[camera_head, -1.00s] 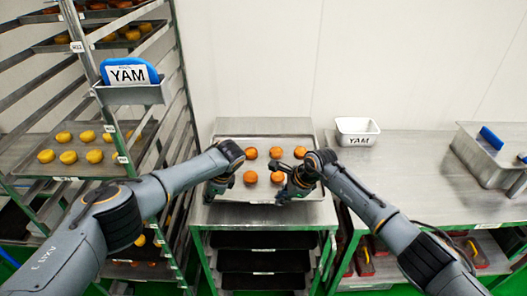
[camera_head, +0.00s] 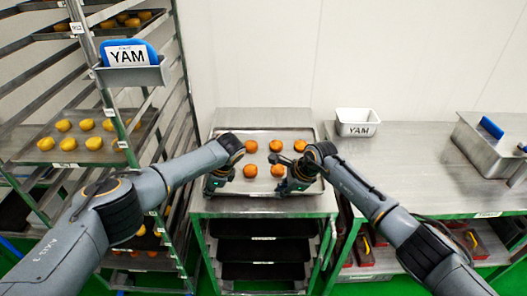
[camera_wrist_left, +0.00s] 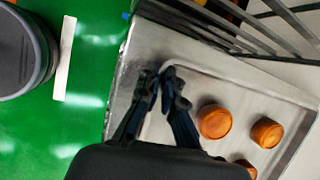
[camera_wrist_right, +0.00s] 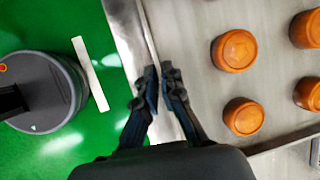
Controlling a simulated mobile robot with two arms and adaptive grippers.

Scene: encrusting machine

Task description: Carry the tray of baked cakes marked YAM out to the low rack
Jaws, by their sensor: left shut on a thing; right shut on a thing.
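The steel tray (camera_head: 250,188) of orange-brown round cakes (camera_head: 250,171) lies level on or just above the steel top of the low green-framed rack (camera_head: 262,213). I cannot tell whether it touches. My left gripper (camera_head: 212,187) is shut on the tray's near rim at its left end. My right gripper (camera_head: 285,187) is shut on the same rim further right. In the left wrist view the fingers (camera_wrist_left: 163,85) pinch the tray's edge, and in the right wrist view (camera_wrist_right: 158,85) they do too. The fingertips are partly hidden in the head view.
A tall rack (camera_head: 107,105) at left holds trays of yellow cakes (camera_head: 85,125) and a holder with a YAM card (camera_head: 127,55). A steel table (camera_head: 420,170) at right bears a white YAM bin (camera_head: 357,122) and a steel container (camera_head: 490,150). Bare wall stands behind.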

